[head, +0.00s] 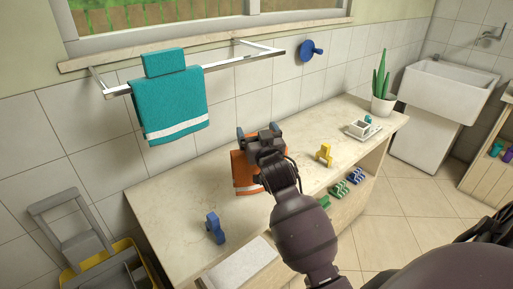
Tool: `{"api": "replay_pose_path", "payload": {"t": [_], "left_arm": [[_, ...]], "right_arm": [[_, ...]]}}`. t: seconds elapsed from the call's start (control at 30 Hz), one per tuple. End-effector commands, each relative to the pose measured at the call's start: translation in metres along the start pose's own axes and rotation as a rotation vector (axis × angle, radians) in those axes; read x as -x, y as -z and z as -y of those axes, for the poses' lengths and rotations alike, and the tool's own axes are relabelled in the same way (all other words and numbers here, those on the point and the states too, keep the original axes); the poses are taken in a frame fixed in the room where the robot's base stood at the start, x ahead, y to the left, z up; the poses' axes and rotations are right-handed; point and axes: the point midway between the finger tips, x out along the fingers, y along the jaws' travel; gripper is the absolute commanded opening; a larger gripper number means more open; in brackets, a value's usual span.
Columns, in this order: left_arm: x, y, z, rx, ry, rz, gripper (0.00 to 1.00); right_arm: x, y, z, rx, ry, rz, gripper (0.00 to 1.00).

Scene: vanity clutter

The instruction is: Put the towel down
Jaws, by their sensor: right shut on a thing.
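An orange towel (241,172) with a pale stripe near its lower edge is at the middle of the countertop, partly hidden by my right arm. My right gripper (258,133) is at the towel's upper end and is shut on it. I cannot tell whether the towel rests on the counter or hangs just above it. A teal towel (170,103) with a white stripe hangs over the wall rail (233,61). My left gripper is not in view.
The pale countertop (160,202) has free room on the left. A blue object (214,228) stands at its front left and a yellow one (325,155) to the right. A white dish (362,130) and a potted plant (383,105) stand at the far right end.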

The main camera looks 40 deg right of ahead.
Motion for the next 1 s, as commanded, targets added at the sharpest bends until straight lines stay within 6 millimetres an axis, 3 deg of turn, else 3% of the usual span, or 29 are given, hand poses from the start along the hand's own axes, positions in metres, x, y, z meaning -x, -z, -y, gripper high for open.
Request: {"api": "replay_pose_path", "payload": {"t": [0.17,0.4,0.83,0.87,0.9,1.0], "left_arm": [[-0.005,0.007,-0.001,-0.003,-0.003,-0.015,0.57],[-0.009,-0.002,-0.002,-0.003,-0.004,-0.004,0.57],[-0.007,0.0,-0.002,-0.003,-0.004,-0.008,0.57],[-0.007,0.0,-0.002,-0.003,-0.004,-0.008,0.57],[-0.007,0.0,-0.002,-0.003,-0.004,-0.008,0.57],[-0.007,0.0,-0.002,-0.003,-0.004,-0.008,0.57]], "right_arm": [[0.002,-0.01,0.0,-0.001,0.0,0.001,0.5],[0.007,-0.043,0.0,0.0,-0.001,0.003,0.5],[0.007,-0.047,0.0,-0.001,0.0,-0.001,0.5],[0.007,-0.047,0.0,-0.001,0.0,-0.001,0.93],[0.007,-0.047,0.0,-0.001,0.0,-0.001,0.99],[0.007,-0.046,0.0,-0.001,0.0,-0.001,1.0]]}}
